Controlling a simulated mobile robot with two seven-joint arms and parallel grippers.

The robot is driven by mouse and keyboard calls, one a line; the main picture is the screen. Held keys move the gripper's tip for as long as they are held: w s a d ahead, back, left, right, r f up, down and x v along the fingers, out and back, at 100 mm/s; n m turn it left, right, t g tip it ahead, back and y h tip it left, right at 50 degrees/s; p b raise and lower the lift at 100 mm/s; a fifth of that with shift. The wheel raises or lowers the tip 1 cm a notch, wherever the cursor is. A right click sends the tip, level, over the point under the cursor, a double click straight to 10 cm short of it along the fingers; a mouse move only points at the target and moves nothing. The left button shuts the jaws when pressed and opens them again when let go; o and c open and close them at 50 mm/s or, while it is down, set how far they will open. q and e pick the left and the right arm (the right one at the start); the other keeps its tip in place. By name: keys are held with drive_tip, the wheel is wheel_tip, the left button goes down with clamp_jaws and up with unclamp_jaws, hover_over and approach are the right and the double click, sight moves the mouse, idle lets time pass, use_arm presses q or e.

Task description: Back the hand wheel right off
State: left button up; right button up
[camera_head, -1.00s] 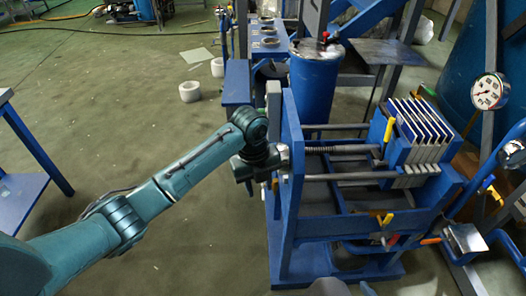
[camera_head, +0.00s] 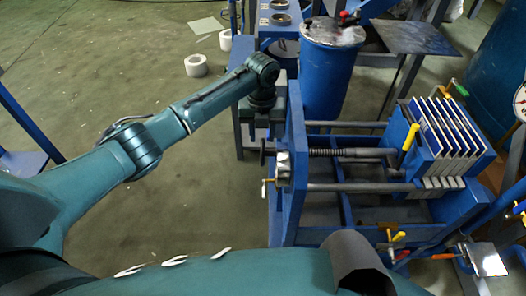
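The blue filter press frame (camera_head: 297,120) stands right of centre, with a threaded screw (camera_head: 335,152) running through its end plate toward the plate pack. My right gripper is out of view.
A blue drum (camera_head: 327,75) stands behind the press. The white-edged plate pack (camera_head: 445,130) and a yellow lever (camera_head: 410,137) are at the right. A blue bench (camera_head: 278,32) is at the back. The floor left of the press is mostly clear.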

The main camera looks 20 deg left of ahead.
sight(262, 153)
use_arm(q)
wheel_tip(262, 153, down, 9)
drive_tip(key=shift+r+b, duration=0.15)
drive_tip(key=shift+b, duration=0.15)
clamp_jaws()
idle(0.3)
